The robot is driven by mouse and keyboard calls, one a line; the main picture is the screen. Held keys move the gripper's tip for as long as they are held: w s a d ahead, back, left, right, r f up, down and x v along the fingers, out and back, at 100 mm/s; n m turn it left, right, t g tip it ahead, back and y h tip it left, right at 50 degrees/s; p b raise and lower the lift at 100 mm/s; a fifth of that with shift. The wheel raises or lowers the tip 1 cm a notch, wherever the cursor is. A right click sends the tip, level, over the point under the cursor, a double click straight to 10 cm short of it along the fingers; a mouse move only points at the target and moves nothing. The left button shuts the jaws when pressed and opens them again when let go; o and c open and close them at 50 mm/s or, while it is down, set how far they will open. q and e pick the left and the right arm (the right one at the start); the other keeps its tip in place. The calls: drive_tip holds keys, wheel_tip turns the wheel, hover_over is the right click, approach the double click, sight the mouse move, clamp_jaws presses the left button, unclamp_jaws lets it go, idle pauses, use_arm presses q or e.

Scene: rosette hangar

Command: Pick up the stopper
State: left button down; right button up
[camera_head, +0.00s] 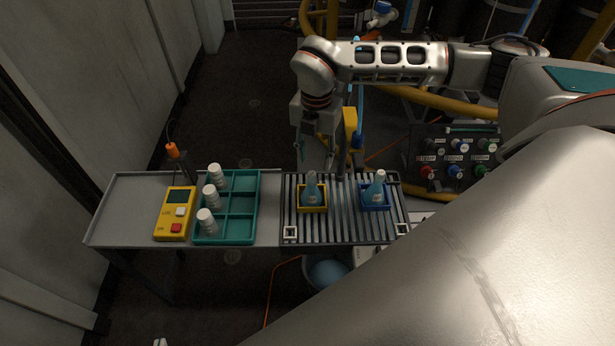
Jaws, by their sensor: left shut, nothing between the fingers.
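Two blue bottles stand on the ribbed roller section: one (311,192) in a yellow tray (313,210), one (376,191) in a blue tray (377,208). The bottle in the blue tray has a pale top (380,175); I cannot tell for sure whether this is a separate stopper. The other bottle's neck looks bluish and narrow. My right gripper (317,155) is open and empty, pointing down just behind the yellow tray. Only a small pale tip of my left gripper (160,342) shows at the bottom edge, shut, away from the bench.
A teal compartment tray (250,208) holds several white ribbed pieces (212,196) in its left column. A yellow device (175,213) lies left of it. An orange-tipped tool (174,152) stands behind. A control panel (455,155) and yellow pipes are at right. The bench's far-left surface is clear.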

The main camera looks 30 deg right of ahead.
sight(312, 174)
drive_tip(key=f, duration=0.6)
drive_tip(key=shift+w+a+f, duration=0.1)
drive_tip(key=shift+w+a, duration=0.05)
drive_tip(key=shift+w, duration=0.1)
drive_tip(key=c, duration=0.9)
